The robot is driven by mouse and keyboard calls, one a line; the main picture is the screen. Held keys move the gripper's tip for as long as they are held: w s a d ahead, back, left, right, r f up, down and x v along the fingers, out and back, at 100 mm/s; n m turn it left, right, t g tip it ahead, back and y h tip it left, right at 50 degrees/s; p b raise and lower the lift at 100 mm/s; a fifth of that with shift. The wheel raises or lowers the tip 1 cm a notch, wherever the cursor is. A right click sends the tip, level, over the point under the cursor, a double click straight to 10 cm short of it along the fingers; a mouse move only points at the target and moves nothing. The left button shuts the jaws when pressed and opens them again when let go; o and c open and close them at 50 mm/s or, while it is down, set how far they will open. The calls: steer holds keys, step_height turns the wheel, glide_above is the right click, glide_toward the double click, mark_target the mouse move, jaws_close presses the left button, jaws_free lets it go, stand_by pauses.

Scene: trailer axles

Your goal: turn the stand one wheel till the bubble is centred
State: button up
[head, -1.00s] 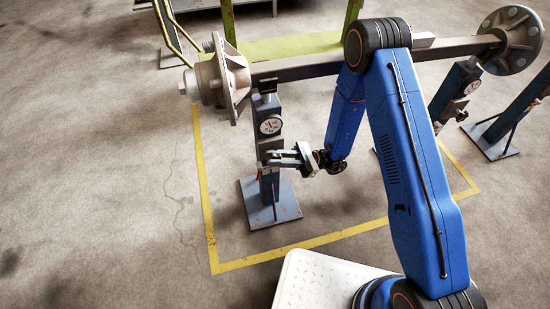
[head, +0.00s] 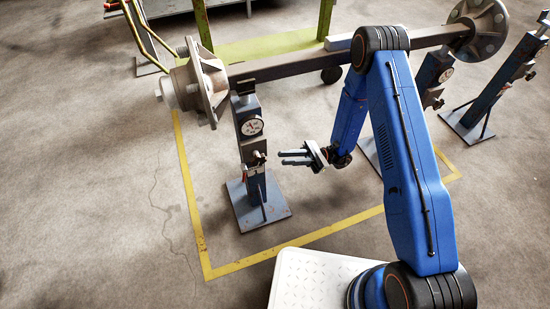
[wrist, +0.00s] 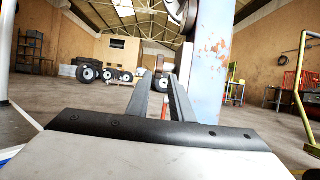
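Stand one seems to be the blue-grey stand (head: 250,180) under the left end of the axle (head: 300,65). It carries a white dial (head: 252,127) and a small dark knob or wheel (head: 259,157) below that. My gripper (head: 281,157) is just right of this knob, apart from it, its two fingers pointing left with a gap between them. In the wrist view the fingers (wrist: 166,76) are open and empty, with the stand's column (wrist: 210,60) close on the right. A pale block (head: 338,42) lies on the axle, partly behind my arm. I cannot make out a bubble.
The hub (head: 195,82) overhangs the stand on the left. A second stand (head: 432,75) is behind my arm and another (head: 495,85) is at the far right. A yellow floor line (head: 300,245) runs around the stand. The floor at the left is clear.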

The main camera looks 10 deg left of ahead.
steer(key=v, duration=0.5)
steer(key=shift+w+d+f, duration=0.15)
steer(key=shift+d, duration=0.15)
steer(key=t+h, duration=0.2)
steer(key=h, duration=0.2)
glide_toward(259, 160)
steer(key=x, duration=1.3)
steer(key=shift+a+f, duration=0.4)
steer(key=shift+a, duration=0.15)
steer(key=shift+w, duration=0.15)
jaws_close()
